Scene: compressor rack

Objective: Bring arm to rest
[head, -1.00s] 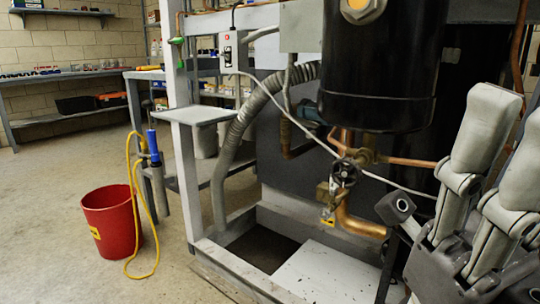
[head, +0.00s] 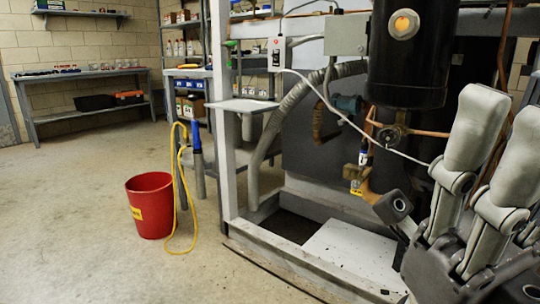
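My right gripper (head: 446,165) is large and close in the lower right of the head view. Its jointed grey fingers stand upright, apart from a shorter finger with a dark round tip on the left. It looks open, with nothing between the fingers. Behind it is the compressor rack (head: 228,150), with a black cylinder (head: 410,60) above a black-handled valve (head: 388,136) and copper pipes. The gripper covers part of the rack's right side; I cannot tell the distance between them. My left gripper is not in view.
A red bucket (head: 150,205) stands on the floor at the left, beside a hanging yellow cable (head: 182,190). A shelf table (head: 85,73) stands at the back wall. The floor at the left front is clear. The rack's low frame (head: 290,262) runs across the front.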

